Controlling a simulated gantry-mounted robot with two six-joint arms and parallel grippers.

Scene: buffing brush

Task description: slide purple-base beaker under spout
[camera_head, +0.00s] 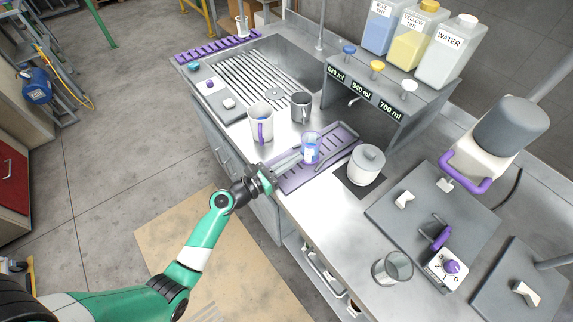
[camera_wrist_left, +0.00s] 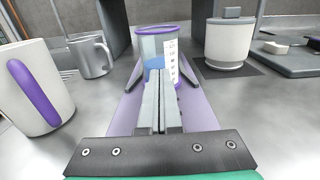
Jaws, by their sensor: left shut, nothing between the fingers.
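The purple-base beaker (camera_head: 311,147) is clear, with a purple rim, a scale and some blue liquid. It stands upright on the purple drip tray (camera_head: 296,179) in front of the dispenser shelf. My left gripper (camera_head: 292,162) is shut and empty, its fingertips close to the beaker's near side. In the left wrist view the shut fingers (camera_wrist_left: 160,98) point at the beaker (camera_wrist_left: 157,48) and cover its lower middle. I cannot tell whether they touch it. A spout (camera_head: 354,100) shows under the shelf, behind the beaker. My right gripper is not in view.
A white mug with purple handle (camera_head: 261,122) and a grey metal mug (camera_head: 301,107) stand left of the beaker. A white lidded pot (camera_head: 366,165) stands to its right. Tint and water bottles (camera_head: 450,52) sit on the shelf.

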